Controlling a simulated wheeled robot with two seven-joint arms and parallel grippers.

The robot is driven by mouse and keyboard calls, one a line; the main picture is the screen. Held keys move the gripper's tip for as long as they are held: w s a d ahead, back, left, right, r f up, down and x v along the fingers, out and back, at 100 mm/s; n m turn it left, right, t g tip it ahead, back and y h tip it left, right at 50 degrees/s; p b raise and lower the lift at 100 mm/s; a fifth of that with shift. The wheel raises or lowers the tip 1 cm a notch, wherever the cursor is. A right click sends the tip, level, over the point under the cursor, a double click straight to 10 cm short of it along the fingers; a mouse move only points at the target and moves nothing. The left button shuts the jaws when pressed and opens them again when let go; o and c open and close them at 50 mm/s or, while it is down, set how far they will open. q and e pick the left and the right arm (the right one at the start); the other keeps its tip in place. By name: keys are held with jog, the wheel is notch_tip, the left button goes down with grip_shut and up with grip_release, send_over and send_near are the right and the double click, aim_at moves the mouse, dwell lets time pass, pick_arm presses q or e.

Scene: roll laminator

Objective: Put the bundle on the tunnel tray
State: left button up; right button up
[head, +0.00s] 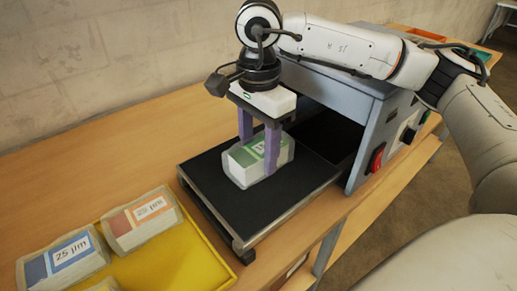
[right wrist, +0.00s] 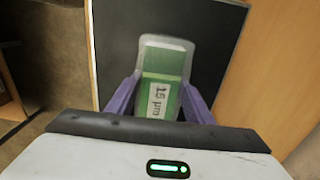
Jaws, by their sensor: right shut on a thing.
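The bundle (head: 257,158) is a pale block with a green band and a label reading 15 µm. It is at the black tunnel tray (head: 231,207), over its middle; I cannot tell for sure whether its underside touches the tray. My right gripper (head: 258,163) is shut on the bundle, with a purple finger on either side. The right wrist view shows the bundle (right wrist: 161,85) between the purple fingers (right wrist: 160,105), with the dark tray (right wrist: 215,45) behind it. My left gripper is not in view.
The grey laminator (head: 362,130) stands behind the tray, with a dark opening and a red button (head: 376,158) on its side. A yellow tray (head: 205,262) with several other bundles, one orange-banded (head: 140,219) and one blue-banded (head: 63,258), is at the front left. Bare wooden table lies left of the tunnel tray.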

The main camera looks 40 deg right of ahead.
aim_at(258, 148)
jog(key=o, duration=1.2)
jog(key=shift+f, duration=0.15)
notch_tip(258, 148, up, 12)
jog(key=shift+r+p, duration=0.2)
jog(key=shift+p, duration=0.25)
